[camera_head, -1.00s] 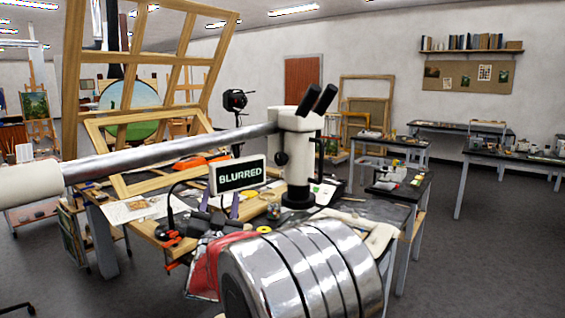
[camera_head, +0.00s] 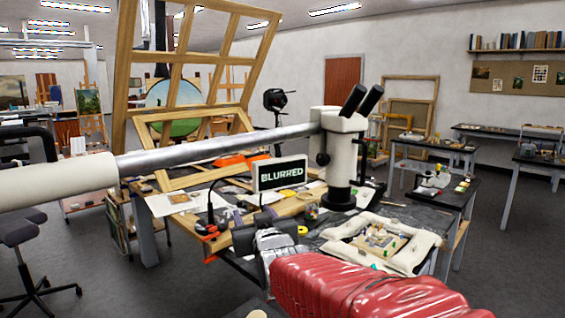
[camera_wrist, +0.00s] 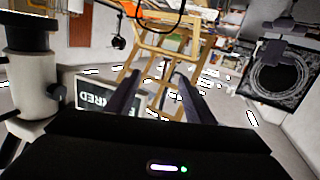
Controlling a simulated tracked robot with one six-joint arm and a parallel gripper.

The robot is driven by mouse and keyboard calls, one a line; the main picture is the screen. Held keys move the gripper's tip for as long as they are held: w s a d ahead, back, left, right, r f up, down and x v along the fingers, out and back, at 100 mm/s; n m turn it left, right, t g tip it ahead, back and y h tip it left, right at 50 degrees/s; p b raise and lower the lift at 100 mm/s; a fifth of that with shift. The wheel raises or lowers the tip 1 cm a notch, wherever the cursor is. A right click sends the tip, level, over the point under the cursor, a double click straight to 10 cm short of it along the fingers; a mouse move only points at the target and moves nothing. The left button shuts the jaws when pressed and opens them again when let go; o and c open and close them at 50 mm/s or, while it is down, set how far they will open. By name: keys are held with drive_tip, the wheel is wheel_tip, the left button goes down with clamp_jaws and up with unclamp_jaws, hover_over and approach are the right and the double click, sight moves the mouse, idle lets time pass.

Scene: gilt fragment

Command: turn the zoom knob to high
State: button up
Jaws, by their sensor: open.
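The white microscope (camera_head: 343,140) with twin black eyepieces hangs on a long boom over the cluttered table. A black knob (camera_head: 322,158) sits on its left side; I cannot tell whether it is the zoom knob, and no setting marks are readable. A small sign (camera_head: 280,174) beside the microscope reads BLURRED. My gripper (camera_head: 254,212) is in front of and below the sign, left of the microscope and apart from it. In the wrist view my gripper (camera_wrist: 157,74) is open and empty. The sign (camera_wrist: 108,97), inverted, is partly behind one finger; the microscope (camera_wrist: 38,95) is at the left.
The boom (camera_head: 215,148) crosses above the table's left part. A white padded ring (camera_head: 405,262) with a small fragment (camera_head: 378,240) lies at the table's front right. Wooden frames (camera_head: 195,135) stand behind. A stool (camera_head: 22,235) is at the left; grey floor lies open around it.

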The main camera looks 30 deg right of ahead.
drive_tip(key=s+d+r+n+h, duration=0.1)
drive_tip(key=s+d+r+n, duration=0.2)
drive_tip(key=d+r+n, duration=0.45)
drive_tip(key=n+h, duration=0.2)
drive_tip(key=n, duration=0.7)
approach(324, 162)
drive_tip(key=v, duration=0.4)
drive_tip(key=shift+d+r, duration=0.15)
drive_tip(key=shift+r, duration=0.1)
drive_tip(key=shift+w, duration=0.1)
drive_tip(key=shift+x, duration=6.85)
drive_tip(key=shift+f, duration=0.15)
drive_tip(key=c, duration=1.1)
